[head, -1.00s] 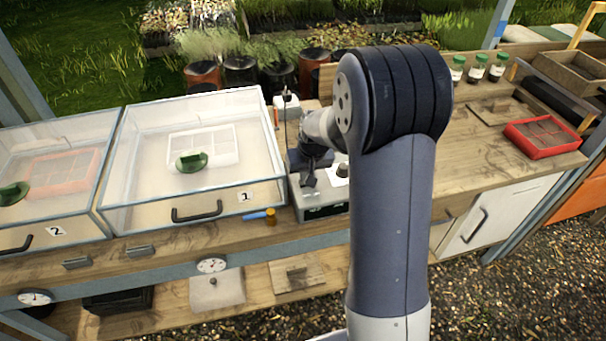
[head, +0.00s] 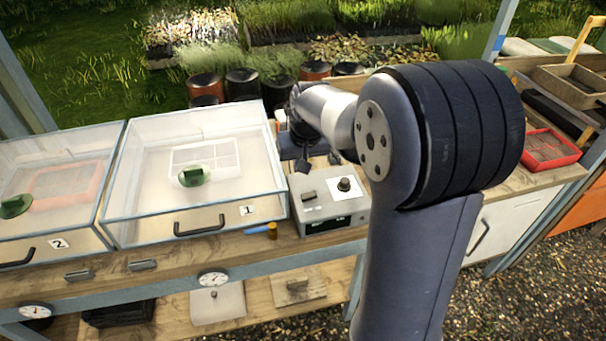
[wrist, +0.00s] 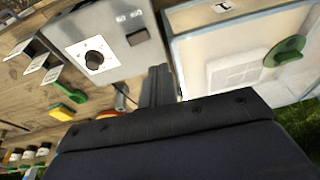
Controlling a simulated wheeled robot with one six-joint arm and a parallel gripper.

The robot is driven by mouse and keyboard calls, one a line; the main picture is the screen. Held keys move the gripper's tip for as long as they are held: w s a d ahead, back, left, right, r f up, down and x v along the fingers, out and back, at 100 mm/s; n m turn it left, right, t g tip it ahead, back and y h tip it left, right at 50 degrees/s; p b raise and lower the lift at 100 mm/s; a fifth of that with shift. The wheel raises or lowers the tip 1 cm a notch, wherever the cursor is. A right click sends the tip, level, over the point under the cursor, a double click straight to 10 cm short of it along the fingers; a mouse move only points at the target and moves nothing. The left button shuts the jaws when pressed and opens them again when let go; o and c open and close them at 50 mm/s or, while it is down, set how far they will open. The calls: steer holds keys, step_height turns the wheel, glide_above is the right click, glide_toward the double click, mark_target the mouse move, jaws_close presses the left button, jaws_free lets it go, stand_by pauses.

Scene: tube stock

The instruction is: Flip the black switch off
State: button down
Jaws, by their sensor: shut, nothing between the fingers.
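The grey control box (head: 325,222) stands on the bench right of case 1. A small black switch (head: 308,196) sits on the left of its top, left of a round black knob (head: 344,184) on a white plate. In the wrist view the switch (wrist: 137,37) and knob (wrist: 94,60) show at the upper left. My gripper (head: 303,166) is behind the box in the head view, near its back left edge, apart from the switch. In the wrist view its fingers (wrist: 157,86) are together and empty. I cannot tell the switch's position.
Clear case 1 (head: 190,222) stands close to the box's left, with case 2 (head: 85,240) further left. A blue and orange tool (head: 262,230) lies in front. A red tray (head: 548,149) is at the right. The wrist view shows a yellow sponge (wrist: 62,112).

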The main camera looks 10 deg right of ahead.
steer(key=shift+s+a+r, duration=0.15)
steer(key=shift+r, duration=0.35)
steer(key=shift+s+a+r, duration=0.1)
steer(key=shift+s+r, duration=0.05)
steer(key=shift+r, duration=0.3)
glide_above(305, 197)
step_height(305, 197, down, 10)
steer(key=shift+r, duration=0.1)
steer(key=shift+f+b, duration=0.2)
steer(key=shift+b, duration=0.15)
steer(key=shift+v, duration=2.15)
steer(key=shift+w+f, duration=0.1)
steer(key=shift+w, duration=0.05)
